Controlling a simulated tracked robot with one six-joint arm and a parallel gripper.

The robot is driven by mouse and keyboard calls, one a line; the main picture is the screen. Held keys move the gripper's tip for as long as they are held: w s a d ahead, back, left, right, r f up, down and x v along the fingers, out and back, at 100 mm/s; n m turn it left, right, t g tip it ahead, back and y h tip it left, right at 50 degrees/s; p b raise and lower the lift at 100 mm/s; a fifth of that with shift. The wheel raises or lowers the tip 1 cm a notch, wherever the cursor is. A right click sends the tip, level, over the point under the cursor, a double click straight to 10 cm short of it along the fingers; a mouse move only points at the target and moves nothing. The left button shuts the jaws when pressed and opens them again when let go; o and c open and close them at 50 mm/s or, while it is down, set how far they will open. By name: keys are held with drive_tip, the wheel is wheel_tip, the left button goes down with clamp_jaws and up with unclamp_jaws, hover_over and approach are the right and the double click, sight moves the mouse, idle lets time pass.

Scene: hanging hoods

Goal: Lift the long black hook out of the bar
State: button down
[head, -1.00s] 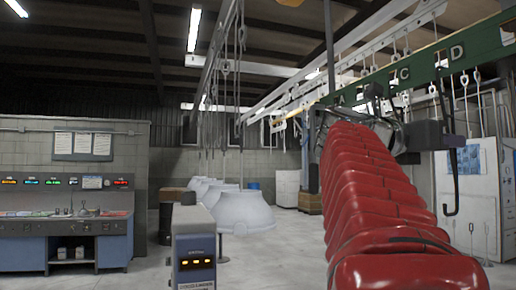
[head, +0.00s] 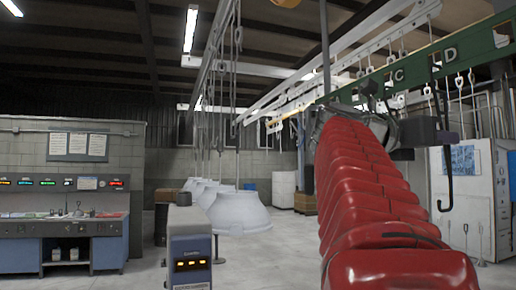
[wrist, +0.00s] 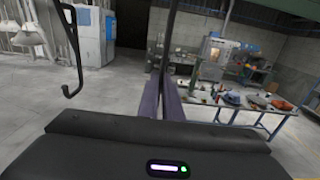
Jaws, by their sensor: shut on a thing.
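The long black hook (head: 449,180) hangs upright at the right in the head view, its curved foot turned left. My gripper (head: 446,137) is shut on its shaft, well above that foot. In the wrist view my gripper's fingers (wrist: 163,100) close at the foot of a dark upright rod (wrist: 168,40). The green bar (head: 470,55), lettered C and D, runs above my gripper. The hook's upper end overlaps the bar, and I cannot tell whether it still rests in it. A dark rod with a bent foot (wrist: 75,60) stands left in the wrist view; its link to the held shaft is unclear.
Several small grey hooks (head: 472,85) hang from the bar nearby. White hoods (head: 238,212) hang in a row at the middle. A white cabinet (head: 490,170) stands behind the hook. In the wrist view a cluttered workbench (wrist: 235,97) is at the right, with open floor before it.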

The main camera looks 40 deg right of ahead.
drive_tip(key=shift+r, duration=0.95)
drive_tip(key=shift+a, duration=0.2)
drive_tip(key=shift+w+a, duration=0.2)
drive_tip(key=shift+a, duration=0.1)
drive_tip(key=shift+w+a, duration=0.1)
drive_tip(key=shift+a, duration=0.25)
drive_tip(key=shift+w+a, duration=0.3)
drive_tip(key=shift+a, duration=0.35)
drive_tip(key=shift+w+a, duration=0.15)
drive_tip(key=shift+a, duration=0.15)
